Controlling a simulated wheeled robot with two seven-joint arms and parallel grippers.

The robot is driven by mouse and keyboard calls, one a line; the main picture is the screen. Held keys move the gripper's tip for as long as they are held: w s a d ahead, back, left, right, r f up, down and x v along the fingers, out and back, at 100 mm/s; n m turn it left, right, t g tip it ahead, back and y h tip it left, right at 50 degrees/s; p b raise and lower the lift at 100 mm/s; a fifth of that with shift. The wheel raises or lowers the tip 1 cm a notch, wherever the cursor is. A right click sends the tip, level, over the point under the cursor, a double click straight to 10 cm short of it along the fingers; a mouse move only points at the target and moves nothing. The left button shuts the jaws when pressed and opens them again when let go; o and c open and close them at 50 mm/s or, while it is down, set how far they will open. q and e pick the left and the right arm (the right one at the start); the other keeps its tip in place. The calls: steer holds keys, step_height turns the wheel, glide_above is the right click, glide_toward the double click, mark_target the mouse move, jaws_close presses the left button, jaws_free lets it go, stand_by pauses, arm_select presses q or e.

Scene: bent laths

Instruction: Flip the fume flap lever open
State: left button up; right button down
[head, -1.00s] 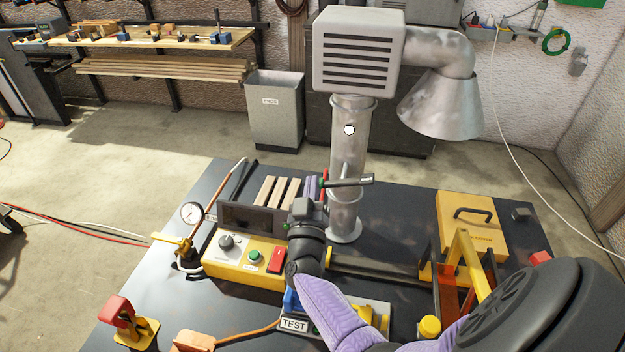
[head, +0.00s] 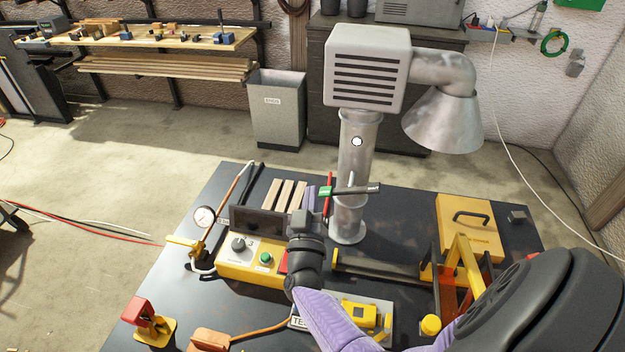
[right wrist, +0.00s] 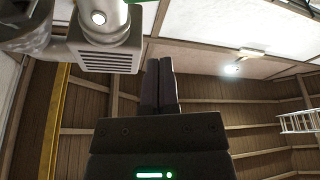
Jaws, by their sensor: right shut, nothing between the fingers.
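The fume pipe (head: 358,165) rises from the table under a louvred box. A dark crossbar (head: 362,189) sits across it, with a green label (head: 326,191) showing at its left end. A thin red upright piece (head: 329,202) stands just left of the pipe, by that label. I cannot tell clearly which part is the lever. My right gripper (head: 310,191) is shut and empty, pointing up, left of the red piece and apart from it by a small gap. Its closed fingers show in the right wrist view (right wrist: 159,85). My left gripper is out of view.
A yellow control box (head: 235,268), a gauge (head: 204,217) and pale laths (head: 287,194) lie left of my right gripper. A yellow case (head: 467,222) is at the right. The louvred box (head: 367,67) and metal hood (head: 443,120) hang above the table.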

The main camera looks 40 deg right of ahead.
steer(key=v, duration=0.6)
steer(key=shift+s+f, duration=0.15)
steer(key=shift+s, duration=0.15)
steer(key=shift+d, duration=0.15)
